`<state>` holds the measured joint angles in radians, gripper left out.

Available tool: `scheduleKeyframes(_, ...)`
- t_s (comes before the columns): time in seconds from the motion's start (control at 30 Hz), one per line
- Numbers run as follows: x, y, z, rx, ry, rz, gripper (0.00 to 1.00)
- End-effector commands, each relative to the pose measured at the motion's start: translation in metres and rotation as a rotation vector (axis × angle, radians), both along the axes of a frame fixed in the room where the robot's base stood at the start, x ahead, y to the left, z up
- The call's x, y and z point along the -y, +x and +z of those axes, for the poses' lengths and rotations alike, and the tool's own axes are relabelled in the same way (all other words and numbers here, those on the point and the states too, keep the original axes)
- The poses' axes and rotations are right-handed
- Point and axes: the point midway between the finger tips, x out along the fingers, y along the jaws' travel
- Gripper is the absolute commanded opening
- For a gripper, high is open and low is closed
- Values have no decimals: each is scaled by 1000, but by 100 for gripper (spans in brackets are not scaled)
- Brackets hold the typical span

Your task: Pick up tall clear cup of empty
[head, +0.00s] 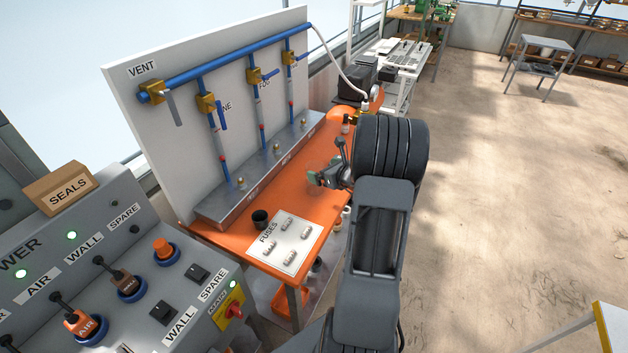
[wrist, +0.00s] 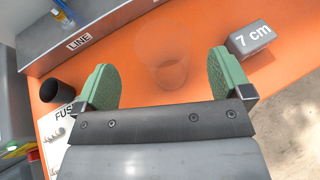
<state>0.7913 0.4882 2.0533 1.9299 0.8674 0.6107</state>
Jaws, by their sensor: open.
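A clear, see-through cup (wrist: 166,72) stands on the orange bench (wrist: 200,22) in the wrist view. It looks empty, and its outline is faint. My gripper (wrist: 163,78) is open, with one green finger pad to the left of the cup and one to the right. The cup shows in the gap between the pads, and neither pad appears to touch it. I cannot tell how far ahead of the fingertips it is. In the head view my gripper (head: 318,178) is low over the bench, and the cup cannot be made out clearly there.
A grey block marked "7 cm" (wrist: 252,40) lies just right of the right finger. A black cup (wrist: 51,91) stands to the left, near the FUSES sheet (head: 275,256). The grey metal box (head: 262,166) with pipes runs along the bench's back.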

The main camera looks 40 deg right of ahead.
Motion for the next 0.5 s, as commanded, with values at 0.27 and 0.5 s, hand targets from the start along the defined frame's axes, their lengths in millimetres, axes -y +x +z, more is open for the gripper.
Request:
scheduleKeyframes(0.27, -2, 18, -7, -1, 0, 6, 97)
scheduleKeyframes(0.5, -3, 46, -20, -1, -1, 8, 97)
